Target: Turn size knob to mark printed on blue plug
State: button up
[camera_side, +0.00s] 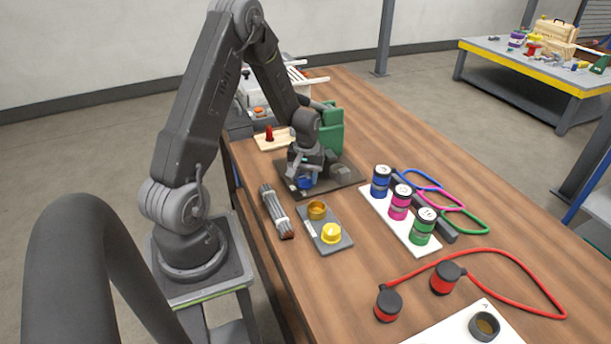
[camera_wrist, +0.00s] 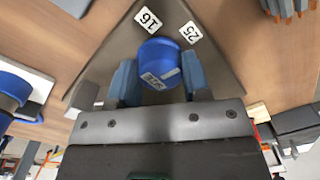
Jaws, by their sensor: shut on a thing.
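The blue size knob (camera_wrist: 158,60) sits on a dark grey plate (camera_wrist: 98,72). White labels reading 16 (camera_wrist: 148,19) and 25 (camera_wrist: 191,32) lie beyond it on the plate. My gripper (camera_wrist: 159,80) is shut on the knob, one finger on each side. Pale markings show on the knob's face, but I cannot tell which label it points to. In the side view my gripper (camera_side: 305,182) is low over the plate (camera_side: 343,176) and partly hides the knob. The blue plug (camera_side: 381,186) stands upright on a white strip; its white top's mark is too small to read.
Pink (camera_side: 399,206) and green (camera_side: 421,231) plugs stand beside the blue one, with coloured loops behind. A grey tray (camera_side: 334,246) with brass and yellow caps and a grey bundle (camera_side: 272,210) lie near my gripper. A green block (camera_side: 334,125) stands behind it.

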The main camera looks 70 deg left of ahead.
aim_at(306, 177)
jog(key=m, duration=0.5)
jog(key=shift+m, duration=0.3)
jog(key=m, duration=0.5)
dwell(0.4)
jog(key=o, duration=0.9)
jog(key=shift+r, duration=0.1)
notch_tip(306, 177, up, 14)
jog(key=shift+d+f, duration=0.15)
